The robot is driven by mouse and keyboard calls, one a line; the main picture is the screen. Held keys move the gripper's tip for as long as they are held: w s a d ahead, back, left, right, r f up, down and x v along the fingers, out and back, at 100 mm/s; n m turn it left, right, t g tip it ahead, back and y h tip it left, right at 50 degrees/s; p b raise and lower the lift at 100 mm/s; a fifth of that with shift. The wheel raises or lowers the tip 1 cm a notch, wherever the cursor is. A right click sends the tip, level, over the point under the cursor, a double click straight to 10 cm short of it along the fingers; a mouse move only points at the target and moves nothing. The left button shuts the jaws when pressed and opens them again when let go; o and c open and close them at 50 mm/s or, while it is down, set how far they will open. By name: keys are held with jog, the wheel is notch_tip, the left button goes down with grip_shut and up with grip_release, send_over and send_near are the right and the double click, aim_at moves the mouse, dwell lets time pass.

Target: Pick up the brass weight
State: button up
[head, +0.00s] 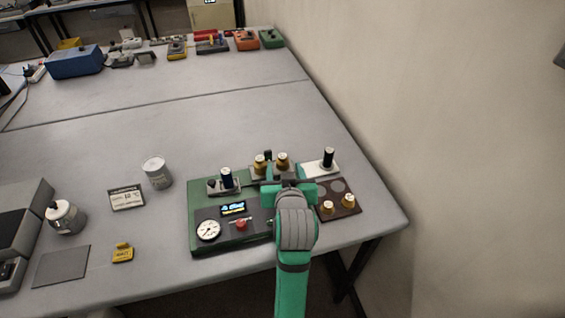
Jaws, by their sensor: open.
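Several small brass weights with pale tops are in the head view. Two stand side by side just beyond my gripper, a left one (260,164) and a right one (283,161). Two more, a front one (328,208) and a rear one (348,202), stand on a dark brown plate (339,212) to the right of my arm. My teal gripper (286,181) is open above the right part of the green instrument box. My wrist hides the fingertips and what lies directly under them, so I cannot tell whether they touch anything.
The green instrument box (197,240) carries a dial gauge (208,230), a small screen (233,208) and a red button (241,225). Black-topped cylinders stand left (227,178) and right (328,157). The table's middle is clear; a wall borders the right.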

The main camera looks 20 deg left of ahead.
aim_at(283, 165)
jog(key=x, duration=0.5)
jog(key=shift+s+f, duration=0.1)
jog(key=shift+f, duration=0.1)
jog(key=shift+c, duration=0.7)
grip_shut()
jog(key=shift+r, duration=0.1)
